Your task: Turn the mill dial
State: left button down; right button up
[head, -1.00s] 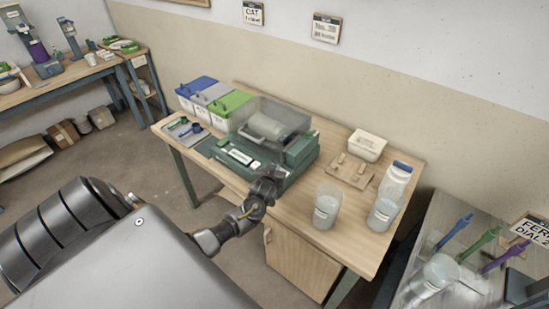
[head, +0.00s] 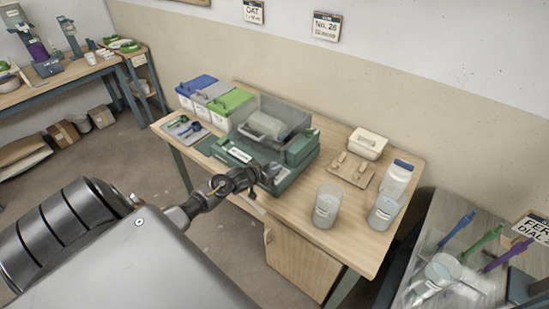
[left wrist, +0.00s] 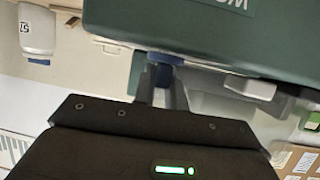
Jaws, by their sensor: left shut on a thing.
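The mill (head: 300,151) is a dark green machine with a clear cover over a pale drum, on the wooden table. My left gripper (head: 270,174) is at its front right edge. In the left wrist view the mill's green body (left wrist: 180,28) fills the top. There my left gripper (left wrist: 164,88) is shut on a small blue knob, which I take for the mill dial (left wrist: 165,58), just at the edge of the green body. In the head view the gripper hides the dial. My right gripper is not in view.
Bins with blue, grey and green lids (head: 231,101) stand left of the mill. A clear beaker (head: 326,207), a blue-lidded jar (head: 397,178) and a white box (head: 368,142) stand to the right. A side table at lower right holds coloured tools (head: 487,238).

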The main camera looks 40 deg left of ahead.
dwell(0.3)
pick_arm(q)
jog(key=c, duration=1.7)
grip_release()
jog(key=shift+b+v, duration=0.75)
jog(key=shift+v, duration=4.6)
